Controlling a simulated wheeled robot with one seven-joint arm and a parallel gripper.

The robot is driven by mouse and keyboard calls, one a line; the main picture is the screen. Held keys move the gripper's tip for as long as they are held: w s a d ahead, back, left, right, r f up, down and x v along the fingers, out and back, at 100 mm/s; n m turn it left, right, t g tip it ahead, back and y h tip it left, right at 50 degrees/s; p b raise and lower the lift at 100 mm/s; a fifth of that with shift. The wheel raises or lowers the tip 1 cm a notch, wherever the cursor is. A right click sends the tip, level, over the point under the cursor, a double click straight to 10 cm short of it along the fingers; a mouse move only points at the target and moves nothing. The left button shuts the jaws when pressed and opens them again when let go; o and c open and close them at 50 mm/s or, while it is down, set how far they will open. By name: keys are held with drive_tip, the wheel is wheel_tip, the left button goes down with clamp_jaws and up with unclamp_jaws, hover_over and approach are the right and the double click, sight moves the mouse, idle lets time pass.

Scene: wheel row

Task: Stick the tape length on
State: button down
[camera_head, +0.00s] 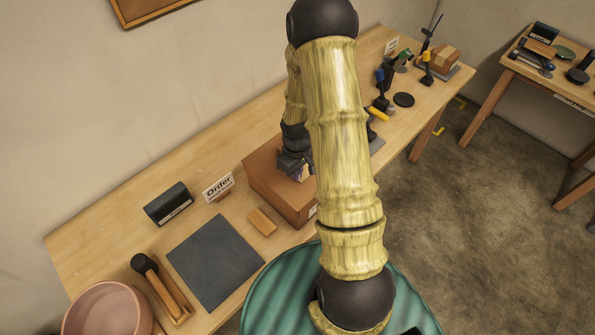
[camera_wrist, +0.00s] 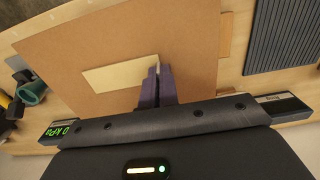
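The tape length (camera_wrist: 115,77) is a pale cream strip over the top of a brown box (camera_wrist: 70,50) in the wrist view. My gripper (camera_wrist: 158,70) has its two purple fingers almost together, at the strip's right end. That end runs in between the fingertips. I cannot tell whether the strip touches the box top all along. In the head view my gripper (camera_head: 292,165) is low over the brown box (camera_head: 280,195), and my arm hides part of the box and the strip.
A dark mat (camera_head: 215,262), an "Order" sign (camera_head: 218,187), a black holder (camera_head: 168,204) and a small tan block (camera_head: 262,221) are left of the box. A pink bowl (camera_head: 108,310) stands at the near left. Tools (camera_head: 385,85) crowd the far end. A second table (camera_head: 550,75) is at right.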

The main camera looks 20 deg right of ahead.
drive_tip(key=c, duration=1.6)
unclamp_jaws()
wheel_tip(320, 180, up, 17)
drive_tip(key=b, duration=0.2)
drive_tip(key=shift+r+b, duration=0.15)
drive_tip(key=shift+b, duration=0.2)
drive_tip(key=s+a+m+t, duration=0.1)
drive_tip(key=s+a, duration=0.1)
drive_tip(key=s, duration=0.1)
drive_tip(key=s+a+m, duration=0.1)
drive_tip(key=s+a, duration=0.2)
drive_tip(key=s, duration=0.1)
drive_tip(key=s+a+m+t, duration=0.1)
drive_tip(key=s+a+m, duration=0.1)
drive_tip(key=s+a, duration=0.1)
drive_tip(key=shift+s+a+r+t, duration=0.15)
drive_tip(key=shift+s+a+t, duration=0.1)
drive_tip(key=shift+t, duration=0.05)
